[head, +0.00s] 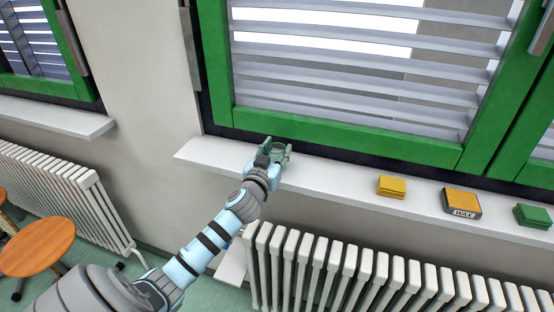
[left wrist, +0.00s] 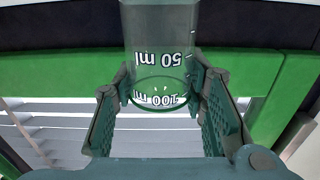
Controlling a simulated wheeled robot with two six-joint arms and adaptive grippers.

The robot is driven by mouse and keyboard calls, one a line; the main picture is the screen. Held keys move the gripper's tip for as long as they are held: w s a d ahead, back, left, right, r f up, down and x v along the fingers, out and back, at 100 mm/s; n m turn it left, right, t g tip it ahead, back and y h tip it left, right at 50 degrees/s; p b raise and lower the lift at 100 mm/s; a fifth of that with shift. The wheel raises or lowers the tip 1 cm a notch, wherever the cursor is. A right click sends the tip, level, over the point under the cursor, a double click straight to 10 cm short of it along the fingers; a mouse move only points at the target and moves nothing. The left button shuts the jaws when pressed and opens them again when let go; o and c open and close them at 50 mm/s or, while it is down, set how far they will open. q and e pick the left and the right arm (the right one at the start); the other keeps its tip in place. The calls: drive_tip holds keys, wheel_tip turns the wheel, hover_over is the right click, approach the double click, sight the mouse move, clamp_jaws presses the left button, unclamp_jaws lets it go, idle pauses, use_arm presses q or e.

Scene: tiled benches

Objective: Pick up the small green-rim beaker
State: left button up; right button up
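The small beaker (head: 279,147) stands at the white window sill, near its left part, mostly behind my left gripper (head: 273,153). In the left wrist view the clear beaker (left wrist: 160,45) shows upside down, with white 50 ml and 100 ml marks and a thin green ring. My left gripper (left wrist: 163,105) has one finger on each side of it, both close to its wall. Whether the pads press on the glass cannot be told. The beaker's far end is cut off by the picture edge. My right gripper is not in view.
On the sill (head: 325,177) to the right lie a yellow stack (head: 391,187), a box marked WAX (head: 461,203) and a green stack (head: 532,216). A green window frame (head: 340,140) rises behind. A radiator (head: 370,268) stands below, and a stool (head: 38,246) at left.

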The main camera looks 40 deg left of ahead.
use_arm(q)
drive_tip(key=c, duration=0.3)
drive_tip(key=shift+r, duration=0.1)
